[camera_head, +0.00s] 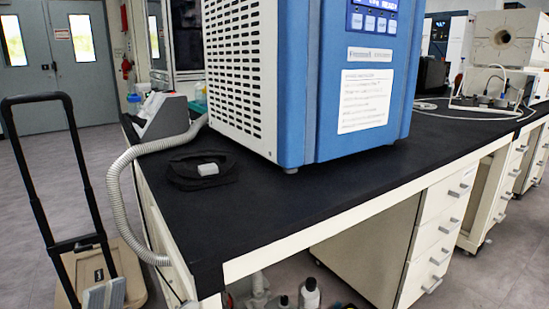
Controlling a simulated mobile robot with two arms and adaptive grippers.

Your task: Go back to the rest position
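Neither of my grippers shows in the head view, so I cannot see what they hold. The freeze dryer (345,90), a blue and white box with a vented side and a paper label on its front, stands on the black-topped bench (290,205).
A folding cart with a tall black handle (45,215) stands on the floor at the left. A ribbed hose (118,195) hangs over the bench's left edge. Bottles (309,294) stand under the bench. Drawers (437,240) line its right part. Open floor (500,275) lies at the lower right.

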